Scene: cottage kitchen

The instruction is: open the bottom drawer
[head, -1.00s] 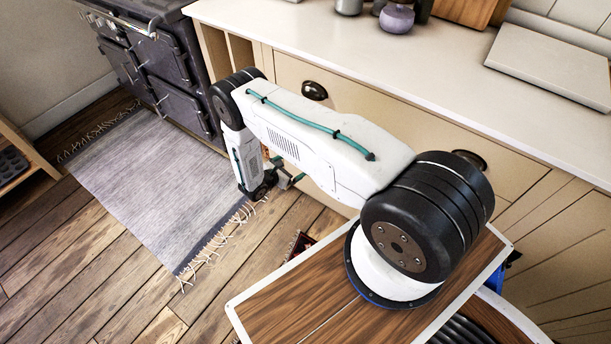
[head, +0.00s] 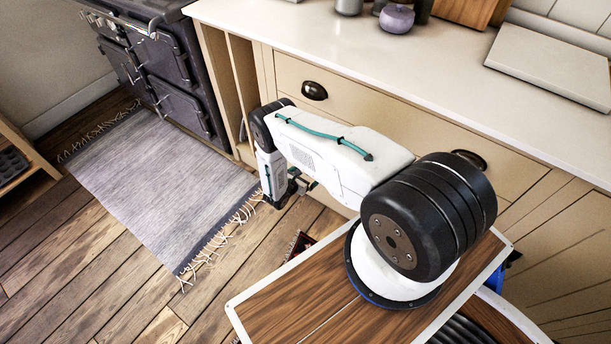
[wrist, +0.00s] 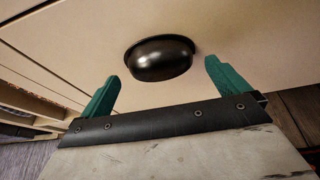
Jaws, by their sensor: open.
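In the wrist view, a dark rounded cup handle (wrist: 160,58) sits on a cream drawer front (wrist: 240,45). My gripper (wrist: 162,80) is open, with its two green fingers on either side of the handle and a little short of it. Nothing is between the fingers. In the head view, my gripper (head: 302,186) is low beside the cream cabinet, partly hidden by my arm. The lower part of the cabinet is mostly hidden behind my arm there. The upper drawer (head: 345,103) is shut, with dark cup handles.
A pale worktop (head: 390,70) runs above the drawers. A dark stove (head: 160,70) stands at the left, with a grey fringed rug (head: 160,180) before it. A dark reddish object (head: 300,243) lies on the wooden floor near my base.

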